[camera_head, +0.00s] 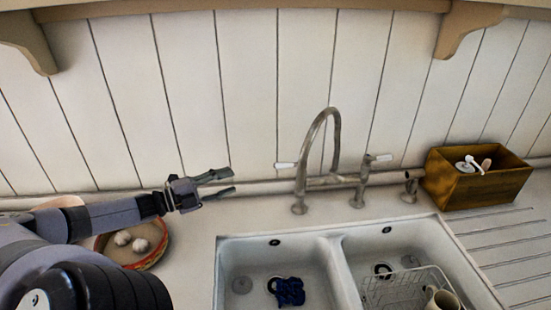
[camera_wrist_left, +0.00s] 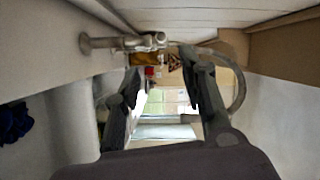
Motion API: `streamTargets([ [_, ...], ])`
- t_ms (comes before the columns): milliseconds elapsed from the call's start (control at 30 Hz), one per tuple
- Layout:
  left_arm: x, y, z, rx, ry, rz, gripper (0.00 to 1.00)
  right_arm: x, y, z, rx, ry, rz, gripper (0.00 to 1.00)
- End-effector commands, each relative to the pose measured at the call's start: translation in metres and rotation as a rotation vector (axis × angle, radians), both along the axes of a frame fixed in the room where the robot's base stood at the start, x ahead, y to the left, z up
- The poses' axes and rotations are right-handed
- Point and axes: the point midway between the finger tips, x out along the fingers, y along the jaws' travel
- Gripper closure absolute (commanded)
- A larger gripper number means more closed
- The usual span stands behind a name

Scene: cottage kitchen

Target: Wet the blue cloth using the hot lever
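The blue cloth (camera_head: 290,291) lies crumpled on the floor of the left basin of the white double sink (camera_head: 230,252). It also shows at the left of the left wrist view (camera_wrist_left: 14,122). The metal tap (camera_head: 302,165) stands behind the sink, with a left white-tipped lever (camera_head: 285,165) and a right one (camera_head: 379,157). I see no hot or cold marking. No water shows at the spout. My left gripper (camera_head: 233,181) is open and empty, left of the left lever and apart from it. My right gripper is out of view.
A wire rack (camera_head: 400,287) with a mug (camera_head: 441,298) is in the right basin. A wooden box (camera_head: 478,185) with utensils stands at the right. A round dish (camera_head: 160,255) with pale round items sits under my left arm. The panelled wall is close behind.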

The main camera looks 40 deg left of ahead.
Motion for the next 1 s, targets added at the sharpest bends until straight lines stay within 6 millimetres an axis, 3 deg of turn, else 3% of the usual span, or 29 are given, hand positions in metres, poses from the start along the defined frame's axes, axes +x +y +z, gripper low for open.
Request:
streamTargets([
  [133,0.018,-0.006,0.0,0.001,-0.003,-0.004,0.62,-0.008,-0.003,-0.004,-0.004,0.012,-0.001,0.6],
  [500,0.083,-0.025,-0.002,0.003,-0.005,-0.003,0.62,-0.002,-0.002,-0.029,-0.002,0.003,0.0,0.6],
  [1000,0.134,-0.04,-0.002,0.002,-0.005,-0.001,0.62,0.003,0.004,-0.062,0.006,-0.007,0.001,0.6],
])
